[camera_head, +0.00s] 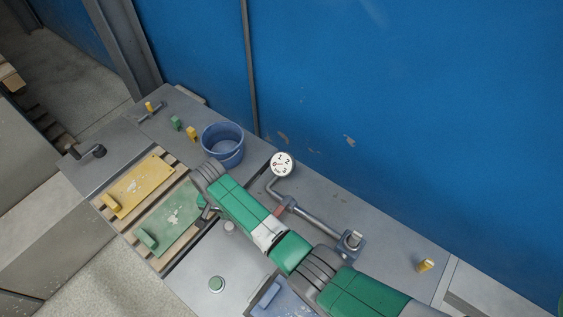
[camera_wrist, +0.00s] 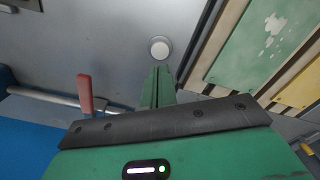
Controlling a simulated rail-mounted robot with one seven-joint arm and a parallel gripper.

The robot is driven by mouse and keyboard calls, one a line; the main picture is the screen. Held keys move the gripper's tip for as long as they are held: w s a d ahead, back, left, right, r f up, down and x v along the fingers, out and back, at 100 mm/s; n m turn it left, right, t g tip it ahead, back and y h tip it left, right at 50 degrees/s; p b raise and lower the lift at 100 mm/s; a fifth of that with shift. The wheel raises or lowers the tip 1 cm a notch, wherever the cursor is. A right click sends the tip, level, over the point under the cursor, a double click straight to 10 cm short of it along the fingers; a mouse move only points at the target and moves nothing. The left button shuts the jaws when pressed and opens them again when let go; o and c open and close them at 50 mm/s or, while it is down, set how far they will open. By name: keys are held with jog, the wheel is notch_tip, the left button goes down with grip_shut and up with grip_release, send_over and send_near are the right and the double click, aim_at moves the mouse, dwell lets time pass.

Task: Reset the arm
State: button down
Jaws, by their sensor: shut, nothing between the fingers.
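My arm, green and grey, reaches across the bench from the lower right in the head view. My gripper (camera_head: 206,213) shows only as a small dark part at the arm's far end, beside the green panel. In the wrist view, my gripper (camera_wrist: 159,72) has its green fingers together with nothing between them. The fingertips appear just below a round pale knob (camera_wrist: 160,47) in that picture; I cannot tell the gap between them.
A blue bucket (camera_head: 222,154), yellow panel (camera_head: 138,187) and green panel (camera_head: 165,221) lie near the arm's end. A gauge (camera_head: 282,164) and pipe (camera_head: 318,222) stand close behind the arm. A red lever (camera_wrist: 85,95) shows left of the fingers. A blue wall (camera_head: 400,110) bounds the back.

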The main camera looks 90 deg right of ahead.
dwell(0.4)
jog(key=w+a+r+n+t+h, duration=0.2)
jog(key=w+a+r+n+t, duration=0.3)
jog(key=w+r, duration=0.75)
jog(key=w+a+r+n+t+h, duration=0.2)
jog(key=w+a+r+n+t, duration=0.2)
jog(key=w+a+r, duration=0.65)
jog(key=a+r+n+t, duration=0.25)
jog(key=a+r, duration=0.25)
jog(key=r, duration=0.4)
jog(key=a+r+n+t+y, duration=0.1)
jog(key=a+r+t, duration=0.35)
jog(key=r, duration=0.55)
jog(key=a+r+n+t, duration=0.2)
jog(key=a+r, duration=0.4)
jog(key=r, duration=0.3)
jog(key=s+a+r+n+t+y, duration=0.25)
jog(key=s+a+r, duration=0.25)
jog(key=s+r, duration=0.25)
jog(key=s+a+r+n+t+y, duration=0.1)
jog(key=s+a+r+n+t, duration=0.1)
jog(key=s+a+r+t, duration=0.35)
notch_tip(320, 180, up, 17)
jog(key=s+g+p, duration=0.1)
jog(key=s+p, duration=0.1)
jog(key=p, duration=1.1)
jog(key=shift+s+a+r+p, duration=0.2)
jog(key=shift+s+a+p, duration=0.15)
jog(key=shift+s+p, duration=0.05)
